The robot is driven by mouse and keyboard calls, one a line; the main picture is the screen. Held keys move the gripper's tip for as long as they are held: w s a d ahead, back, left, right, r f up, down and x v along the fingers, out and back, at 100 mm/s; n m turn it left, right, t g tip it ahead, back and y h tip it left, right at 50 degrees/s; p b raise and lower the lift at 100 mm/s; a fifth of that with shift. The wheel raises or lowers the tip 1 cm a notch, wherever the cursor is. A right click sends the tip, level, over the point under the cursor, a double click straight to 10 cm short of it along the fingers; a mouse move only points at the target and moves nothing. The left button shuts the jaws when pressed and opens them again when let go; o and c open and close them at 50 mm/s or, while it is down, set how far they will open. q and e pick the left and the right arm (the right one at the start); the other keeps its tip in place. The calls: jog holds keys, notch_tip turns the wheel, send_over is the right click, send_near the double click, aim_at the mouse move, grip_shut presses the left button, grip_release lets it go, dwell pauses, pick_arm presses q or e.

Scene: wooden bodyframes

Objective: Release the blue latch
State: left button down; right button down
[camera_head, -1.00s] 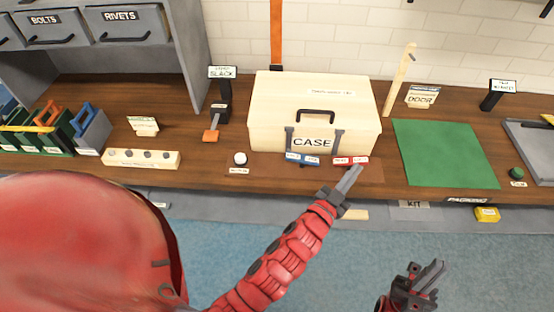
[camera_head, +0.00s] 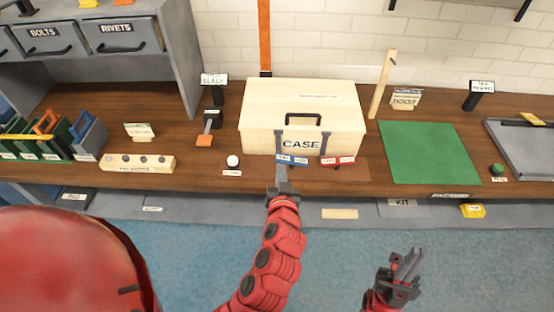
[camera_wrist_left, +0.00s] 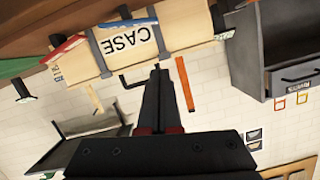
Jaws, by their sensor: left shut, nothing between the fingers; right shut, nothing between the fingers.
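The cream case (camera_head: 262,115) stands closed on the bench, with a black handle and a CASE label on its front. The blue latch (camera_head: 298,161) is at the front lower edge, left of the red latch (camera_head: 338,161). My left gripper (camera_head: 281,168) is shut and empty, its tips just in front of the blue latch's left end; I cannot tell whether they touch. In the left wrist view, the picture is turned over: the blue latch (camera_wrist_left: 128,23) and red latch (camera_wrist_left: 62,48) show beyond my fingers. My right gripper (camera_head: 408,262) is shut and empty, over the floor.
A wooden block (camera_head: 137,163) lies further left. A green mat (camera_head: 430,150) lies to the right. The bench's front edge is close below the latches.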

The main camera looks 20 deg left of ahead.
pick_arm(q)
jog(key=w, duration=0.1)
jog(key=p, duration=0.4)
send_over(278, 159)
jog(key=s+d, duration=0.1)
jog(key=s, duration=0.1)
jog(key=f, duration=0.6)
jog(key=shift+w+a+p, duration=0.2)
jog(key=shift+a+p, duration=0.1)
jog(key=shift+p, duration=0.1)
jog(key=shift+f, duration=0.15)
